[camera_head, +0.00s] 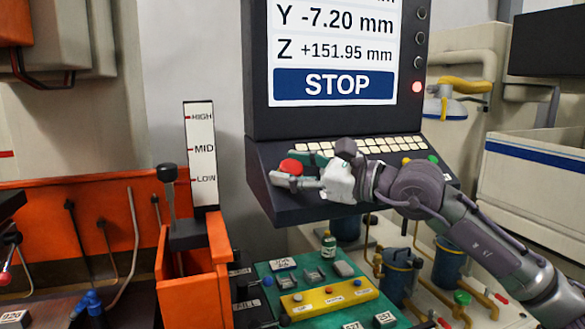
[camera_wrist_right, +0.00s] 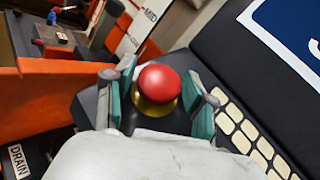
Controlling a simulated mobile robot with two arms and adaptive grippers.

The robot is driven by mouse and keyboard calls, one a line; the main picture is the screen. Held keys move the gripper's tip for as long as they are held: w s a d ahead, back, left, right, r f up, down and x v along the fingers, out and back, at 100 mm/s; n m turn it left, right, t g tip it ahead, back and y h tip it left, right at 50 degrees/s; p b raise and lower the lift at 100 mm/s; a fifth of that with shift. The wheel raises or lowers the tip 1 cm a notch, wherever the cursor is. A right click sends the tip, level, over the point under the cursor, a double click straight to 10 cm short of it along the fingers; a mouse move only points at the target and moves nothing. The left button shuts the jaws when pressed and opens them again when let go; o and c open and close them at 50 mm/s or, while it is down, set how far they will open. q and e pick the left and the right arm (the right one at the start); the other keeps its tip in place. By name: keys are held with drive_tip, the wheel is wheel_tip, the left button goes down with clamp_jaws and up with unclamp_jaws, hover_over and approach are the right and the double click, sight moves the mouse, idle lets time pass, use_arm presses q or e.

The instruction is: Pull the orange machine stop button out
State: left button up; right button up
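The machine stop button (camera_head: 291,166) is a round mushroom head that looks red. It sits at the left of the dark control panel under the screen. In the right wrist view the button (camera_wrist_right: 157,83) stands on a yellow base, between my right gripper's two teal-padded fingers. My right gripper (camera_head: 302,170) reaches in from the right, fingers on either side of the button. In the wrist view the gripper (camera_wrist_right: 160,100) looks open, with narrow dark gaps beside the button's base; contact with the head is unclear. My left gripper is not in view.
The screen (camera_head: 333,55) reads STOP above pale keys (camera_head: 385,145). An orange tank (camera_head: 190,285) with a level scale (camera_head: 201,150) stands left of the panel. A green board (camera_head: 290,265) with a yellow button strip (camera_head: 330,300) lies below.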

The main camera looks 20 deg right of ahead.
clamp_jaws()
drive_tip(key=shift+s+r+b, duration=0.1)
drive_tip(key=shift+s+b, duration=0.05)
drive_tip(key=shift+b, duration=0.35)
drive_tip(key=shift+s+r, duration=0.1)
drive_tip(key=shift+r, duration=0.15)
drive_tip(key=shift+d+r, duration=0.1)
drive_tip(key=shift+r, duration=0.15)
drive_tip(key=shift+o, duration=2.1)
unclamp_jaws()
drive_tip(key=shift+s, duration=0.15)
drive_tip(key=shift+f, duration=0.1)
drive_tip(key=v, duration=1.2)
